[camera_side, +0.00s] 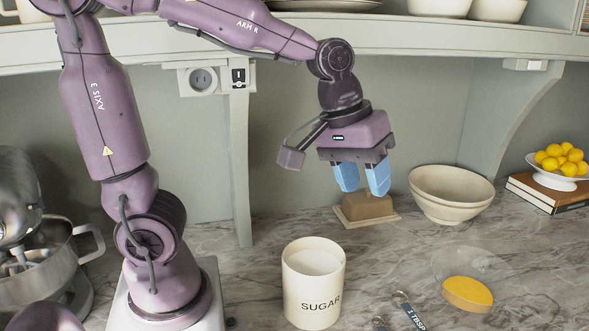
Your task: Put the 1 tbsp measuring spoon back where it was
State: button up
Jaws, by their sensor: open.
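The 1 tbsp measuring spoon (408,311) lies on the marble counter at the bottom edge of the side view. Its dark handle with white "1 TBSP" lettering shows, and the rest is cut off by the frame. A second, similar handle end (379,322) shows just to its left, also mostly cut off. My gripper (362,187) is open and empty, with blue fingers pointing down. It is in the air above and behind the spoon, well apart from it, in front of a brown block.
A white SUGAR canister (313,285) stands left of the spoon. A clear dish with yellow contents (468,293) is to the right. Stacked bowls (450,194), a brown block on a board (366,207), lemons on books (561,160) and a mixer (35,255) stand around. A shelf (440,40) runs overhead.

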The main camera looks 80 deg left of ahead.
jog(key=s+a+r+m+t+y, duration=0.1)
jog(key=s+m+t, duration=0.1)
jog(key=s+m, duration=0.4)
jog(key=shift+s+a+r, duration=0.3)
jog(key=shift+s, duration=1.65)
